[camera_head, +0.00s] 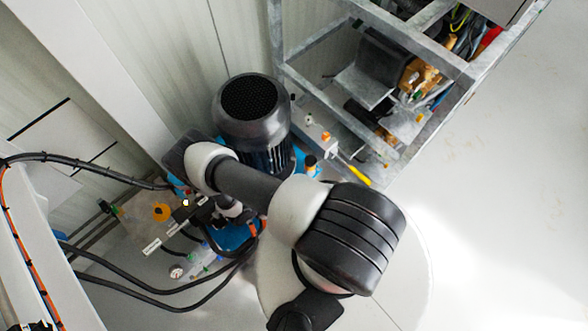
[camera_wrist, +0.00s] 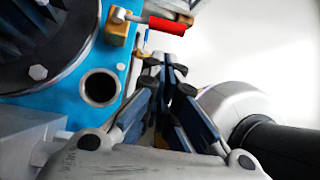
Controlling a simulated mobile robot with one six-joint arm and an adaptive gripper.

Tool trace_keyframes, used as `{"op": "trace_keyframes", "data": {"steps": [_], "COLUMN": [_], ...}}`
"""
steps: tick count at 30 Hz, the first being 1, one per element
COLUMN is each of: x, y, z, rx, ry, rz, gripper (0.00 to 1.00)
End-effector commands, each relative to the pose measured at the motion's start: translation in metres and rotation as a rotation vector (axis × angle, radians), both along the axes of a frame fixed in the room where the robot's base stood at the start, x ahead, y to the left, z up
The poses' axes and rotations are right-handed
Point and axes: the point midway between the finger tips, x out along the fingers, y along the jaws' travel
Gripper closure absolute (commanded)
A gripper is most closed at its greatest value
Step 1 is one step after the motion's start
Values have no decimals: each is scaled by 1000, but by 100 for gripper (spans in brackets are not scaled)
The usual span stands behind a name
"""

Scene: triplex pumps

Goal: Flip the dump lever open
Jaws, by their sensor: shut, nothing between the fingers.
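A lever with a red grip (camera_wrist: 168,26) shows at the top of the wrist view, lying nearly level. It joins a metal rod beside a brass fitting (camera_wrist: 118,27) on the blue pump body (camera_wrist: 72,50). The frames do not confirm that it is the dump lever. My gripper (camera_wrist: 166,72) is shut and empty, with its fingertips just below the red grip in the picture. I cannot tell whether they touch the lever. In the head view my arm covers the gripper, and I cannot make out the red grip there.
A dark motor (camera_head: 250,110) stands behind my arm. A yellow handle (camera_head: 354,174) sticks out to its right. A metal frame rack (camera_head: 420,50) holding assorted parts stands at the upper right. Black cables (camera_head: 150,285) run along the lower left. The floor at right is clear.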

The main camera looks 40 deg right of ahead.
Motion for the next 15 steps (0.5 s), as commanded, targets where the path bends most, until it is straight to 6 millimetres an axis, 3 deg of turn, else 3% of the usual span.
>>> {"op": "trace_keyframes", "data": {"steps": [9, 15], "x": [0, -4], "y": [-2, -19], "z": [-2, -23], "rx": [0, -1], "ry": [0, 1], "rz": [-1, -5], "gripper": [100, 100]}}
